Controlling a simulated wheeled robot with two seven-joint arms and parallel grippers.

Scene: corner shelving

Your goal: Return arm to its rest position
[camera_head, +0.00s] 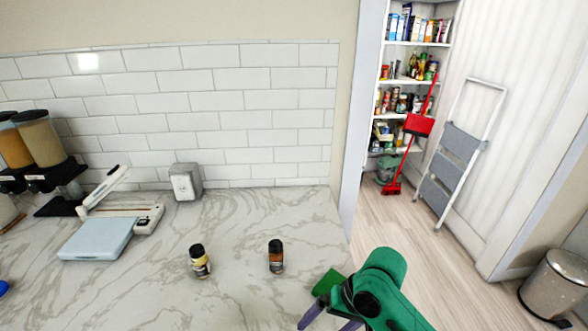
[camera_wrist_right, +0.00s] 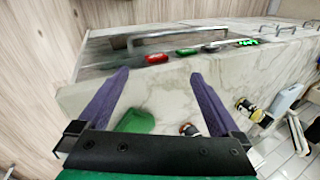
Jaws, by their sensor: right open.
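My right gripper (camera_head: 330,318) is at the lower right of the head view, over the counter's right front part. Its purple fingers are spread with nothing between them, as the right wrist view (camera_wrist_right: 159,76) also shows. A green item (camera_head: 328,282) lies close beside it on the counter; it also shows beyond the fingers in the wrist view (camera_wrist_right: 136,121). Two small jars stand upright on the marble counter (camera_head: 300,215), apart from the gripper: a yellowish one with a black cap (camera_head: 201,264) and a brown one (camera_head: 276,258). My left gripper is out of view.
Right of the counter are open floor, a step ladder (camera_head: 450,165), a red broom (camera_head: 418,125), pantry shelves (camera_head: 405,84) and a bin (camera_head: 556,285).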

